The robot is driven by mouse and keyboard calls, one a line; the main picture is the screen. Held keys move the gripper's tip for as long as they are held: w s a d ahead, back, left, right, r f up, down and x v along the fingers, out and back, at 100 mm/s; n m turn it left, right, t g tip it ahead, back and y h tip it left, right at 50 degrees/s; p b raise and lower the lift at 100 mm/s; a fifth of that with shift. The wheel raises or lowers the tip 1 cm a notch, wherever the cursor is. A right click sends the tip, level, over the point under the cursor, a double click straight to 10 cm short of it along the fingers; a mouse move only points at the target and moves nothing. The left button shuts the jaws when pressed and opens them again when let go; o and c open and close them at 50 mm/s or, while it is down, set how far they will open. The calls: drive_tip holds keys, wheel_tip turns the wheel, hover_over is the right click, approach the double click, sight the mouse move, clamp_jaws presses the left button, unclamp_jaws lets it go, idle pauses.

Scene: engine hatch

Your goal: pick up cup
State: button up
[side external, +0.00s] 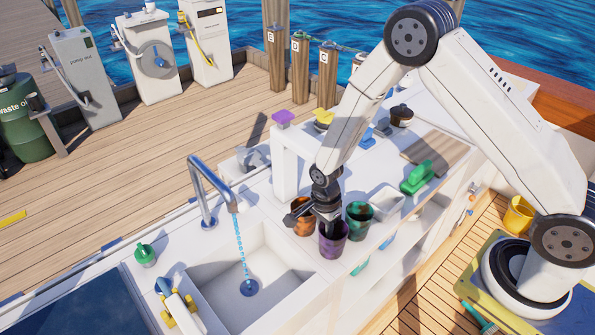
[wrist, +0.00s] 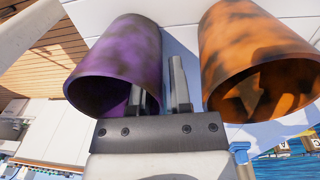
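Three cups stand on the white counter: a dark-mottled purple cup (side external: 333,243), an orange-and-black cup (side external: 301,218) and a green-and-black cup (side external: 358,221). My gripper (side external: 328,218) points down at the purple cup's rim in the side view. In the wrist view, my gripper's (wrist: 160,92) two fingers are apart. One finger is in the mouth of the purple cup (wrist: 118,55); the other is outside, between it and the orange cup (wrist: 255,55). The purple cup's wall lies between the fingers, with a visible gap to the outer finger. The green cup is not visible in the wrist view.
A sink (side external: 222,283) with running water from a tap (side external: 205,190) is left of the cups. A white container (side external: 386,203) and a green-handled item (side external: 418,178) stand behind to the right. The orange cup stands close beside my gripper.

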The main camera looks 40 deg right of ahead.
clamp_jaws()
drive_tip(key=shift+r, duration=0.1)
drive_tip(key=shift+r, duration=0.75)
drive_tip(key=s+d+r, duration=0.1)
drive_tip(key=s+r, duration=1)
drive_tip(key=s, duration=0.3)
drive_tip(key=shift+d+r, duration=0.15)
drive_tip(key=shift+w, duration=0.15)
